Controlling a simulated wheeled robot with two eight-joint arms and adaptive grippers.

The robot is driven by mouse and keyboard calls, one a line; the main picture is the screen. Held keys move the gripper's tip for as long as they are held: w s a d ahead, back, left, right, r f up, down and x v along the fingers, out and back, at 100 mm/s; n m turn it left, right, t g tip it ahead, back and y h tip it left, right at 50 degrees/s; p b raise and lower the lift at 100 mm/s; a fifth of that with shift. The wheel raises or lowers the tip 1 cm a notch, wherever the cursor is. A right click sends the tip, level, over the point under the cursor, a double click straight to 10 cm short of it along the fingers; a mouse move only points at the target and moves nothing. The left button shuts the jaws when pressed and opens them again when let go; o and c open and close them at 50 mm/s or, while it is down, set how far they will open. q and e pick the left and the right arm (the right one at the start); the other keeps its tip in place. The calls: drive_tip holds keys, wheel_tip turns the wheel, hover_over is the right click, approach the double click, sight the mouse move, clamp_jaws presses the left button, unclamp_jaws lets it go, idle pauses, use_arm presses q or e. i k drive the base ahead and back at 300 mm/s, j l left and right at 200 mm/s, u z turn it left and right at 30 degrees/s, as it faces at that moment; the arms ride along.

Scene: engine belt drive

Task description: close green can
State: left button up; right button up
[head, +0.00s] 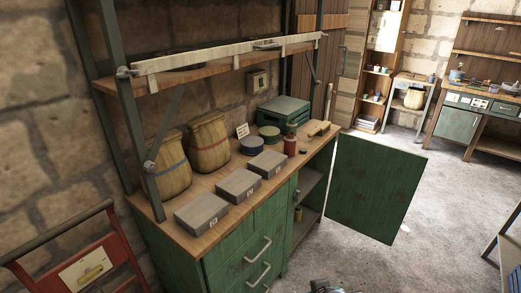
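The green can (269,132) is a low, round, dark green tin. It stands on the wooden workbench top (225,172), behind the blue can (251,144) and in front of the green metal box (284,112). It is too small in view to tell whether a lid sits on it. A small dark round piece (303,152) lies near the bench's front edge; I cannot tell what it is. Only a small mechanical part of mine shows at the bottom edge of the head view. Neither gripper can be made out.
Three grey boxes (238,185) line the bench's front, with two sacks (209,143) behind. A red bottle (290,145) stands right of the cans. The green cabinet door (375,187) stands open into the floor space. A shelf (215,65) hangs above.

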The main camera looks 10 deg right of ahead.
sight(291, 126)
drive_tip(key=i+l+u, duration=0.2)
drive_tip(key=u, duration=0.25)
drive_tip(key=i+l+u, duration=0.1)
drive_tip(key=l+u, duration=0.95)
drive_tip(key=l, duration=0.55)
drive_tip(key=l+u, duration=0.1)
drive_tip(key=l, duration=0.55)
drive_tip(key=l+u, duration=0.1)
drive_tip(key=l, duration=0.55)
drive_tip(key=l+u, duration=0.1)
drive_tip(key=l, duration=0.55)
drive_tip(key=k+l+u, duration=0.1)
drive_tip(key=l, duration=0.55)
drive_tip(key=k+l+u, duration=0.1)
drive_tip(key=l, duration=0.55)
